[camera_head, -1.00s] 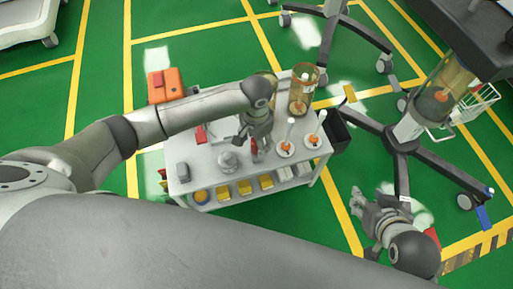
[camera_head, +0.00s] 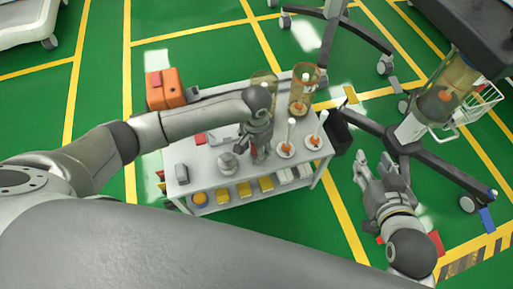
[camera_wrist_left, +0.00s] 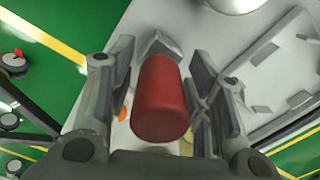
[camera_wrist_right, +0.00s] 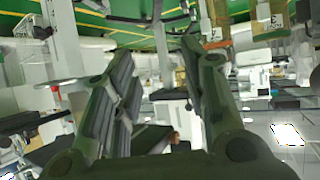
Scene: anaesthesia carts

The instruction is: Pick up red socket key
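The red socket key (camera_wrist_left: 161,95) stands between the fingers of my left gripper (camera_wrist_left: 163,85) in the left wrist view. It has a red cylindrical handle and a grey metal part beyond it. A narrow gap shows beside the handle, so the fingers are open around it. In the head view my left gripper (camera_head: 254,153) is over the cart top and mostly hides the key. My right gripper (camera_head: 375,168) is open and empty, off the cart's right side; its spread fingers also show in the right wrist view (camera_wrist_right: 160,75).
The white cart (camera_head: 205,160) carries a grey metal piece (camera_head: 228,162), white posts on round bases (camera_head: 286,149) and amber cylinders (camera_head: 301,90). An orange case (camera_head: 165,89) is at its back left. A wheeled stand (camera_head: 402,138) is on the right, near my right gripper.

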